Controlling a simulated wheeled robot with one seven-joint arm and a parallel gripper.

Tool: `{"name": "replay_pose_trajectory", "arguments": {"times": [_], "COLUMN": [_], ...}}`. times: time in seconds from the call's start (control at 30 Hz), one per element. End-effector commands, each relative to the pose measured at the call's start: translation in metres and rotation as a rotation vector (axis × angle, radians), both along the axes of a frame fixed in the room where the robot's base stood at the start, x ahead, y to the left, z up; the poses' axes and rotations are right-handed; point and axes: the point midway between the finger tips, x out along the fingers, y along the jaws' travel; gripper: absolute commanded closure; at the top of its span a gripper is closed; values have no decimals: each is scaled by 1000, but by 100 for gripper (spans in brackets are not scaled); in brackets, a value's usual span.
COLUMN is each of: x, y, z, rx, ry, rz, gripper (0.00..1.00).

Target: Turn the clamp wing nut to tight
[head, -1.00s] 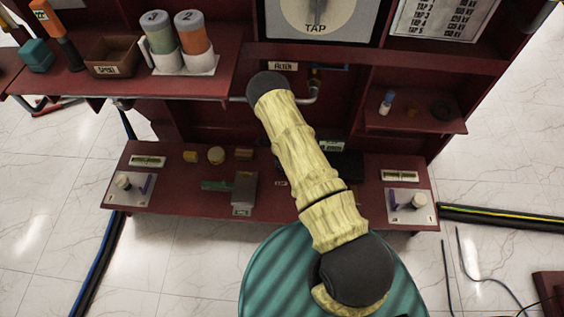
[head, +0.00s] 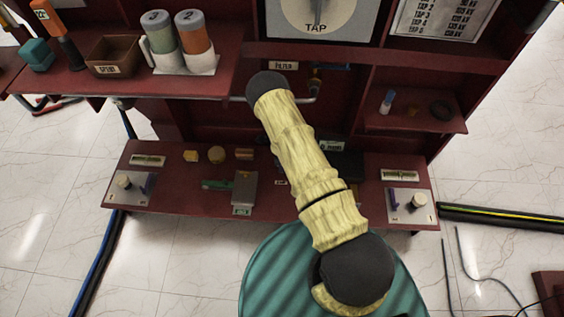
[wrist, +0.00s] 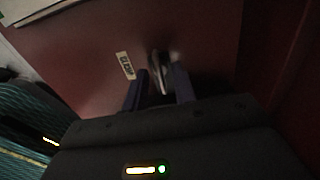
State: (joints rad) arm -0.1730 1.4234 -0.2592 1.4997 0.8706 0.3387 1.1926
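In the wrist view, a small grey metal piece that looks like the wing nut (wrist: 157,66) stands out from the dark red panel. It is blurred, beside a small pale label (wrist: 125,65) that is too small to read surely. My gripper (wrist: 159,76) has its two dark blue fingers on either side of it, apart from each other. The right finger overlaps the piece in the picture. I cannot tell whether both fingers press on it. In the head view, my arm hides my gripper, and I cannot make out the wing nut.
The red cabinet has a left shelf with a brown box (head: 116,56) and two capped cylinders (head: 179,44). A right shelf (head: 414,118) holds small parts. The lower ledge (head: 280,205) carries blocks and two knob plates. A dial (head: 318,14) sits above. Cables lie on the floor.

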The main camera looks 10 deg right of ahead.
Motion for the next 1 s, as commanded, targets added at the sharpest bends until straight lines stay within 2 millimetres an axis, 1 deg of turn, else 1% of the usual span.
{"name": "replay_pose_trajectory", "arguments": {"times": [0.17,0.27,0.8,0.9,1.0], "x": [1,1,1,1,0], "y": [0,0,0,0,1], "z": [13,29,137,155,167], "rx": [0,-1,0,-1,1], "ry": [-1,-2,-1,-2,0], "rz": [0,-1,1,0,0], "gripper": [73,73,73,73,73]}}
